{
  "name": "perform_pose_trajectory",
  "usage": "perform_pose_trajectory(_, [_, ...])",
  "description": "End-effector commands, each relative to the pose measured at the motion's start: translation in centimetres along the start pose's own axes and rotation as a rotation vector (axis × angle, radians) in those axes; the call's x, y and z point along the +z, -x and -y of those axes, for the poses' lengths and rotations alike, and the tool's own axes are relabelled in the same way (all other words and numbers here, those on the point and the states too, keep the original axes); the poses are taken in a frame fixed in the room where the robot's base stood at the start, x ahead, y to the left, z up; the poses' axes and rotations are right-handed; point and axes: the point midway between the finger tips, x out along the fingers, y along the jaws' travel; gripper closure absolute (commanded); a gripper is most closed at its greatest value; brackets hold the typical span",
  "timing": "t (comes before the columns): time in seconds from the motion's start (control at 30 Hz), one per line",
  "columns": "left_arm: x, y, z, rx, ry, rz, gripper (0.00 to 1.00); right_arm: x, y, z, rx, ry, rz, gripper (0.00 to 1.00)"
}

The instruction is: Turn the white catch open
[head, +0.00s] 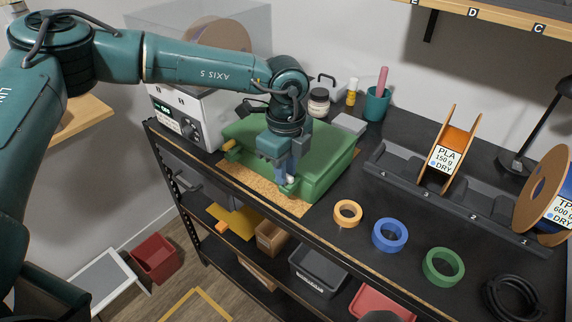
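A green case (325,153) lies on a cork mat (248,188) near the front edge of the black workbench. A small white piece, apparently the white catch (291,178), shows at the case's front side. My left gripper (287,178) points down in front of the case, with its fingertips at this white piece. The fingers overlap each other from this angle, so I cannot tell whether they are open or shut on it. The gripper hides much of the catch. My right gripper is not in view.
A white dryer box (188,118) stands left of the case. Orange (347,213), blue (390,235) and green (443,266) tape rings lie to the right. A pen cup (376,104) and jar (319,102) stand behind. A spool rack (470,207) fills the right back.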

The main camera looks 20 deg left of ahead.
Motion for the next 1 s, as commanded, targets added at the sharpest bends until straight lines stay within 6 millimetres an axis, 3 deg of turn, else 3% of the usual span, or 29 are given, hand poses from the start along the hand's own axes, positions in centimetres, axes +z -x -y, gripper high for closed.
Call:
perform_pose_trajectory(0.23, [-0.01,-0.08,0.01,0.0,0.0,0.0,0.81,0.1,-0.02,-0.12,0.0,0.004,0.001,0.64])
perform_pose_trajectory(0.47, [-0.02,-0.05,0.01,0.0,0.0,0.0,1.0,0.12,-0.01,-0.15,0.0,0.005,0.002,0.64])
perform_pose_trajectory(1.0, [-0.05,-0.28,0.02,-0.001,-0.073,-0.002,1.0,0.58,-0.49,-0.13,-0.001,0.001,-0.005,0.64])
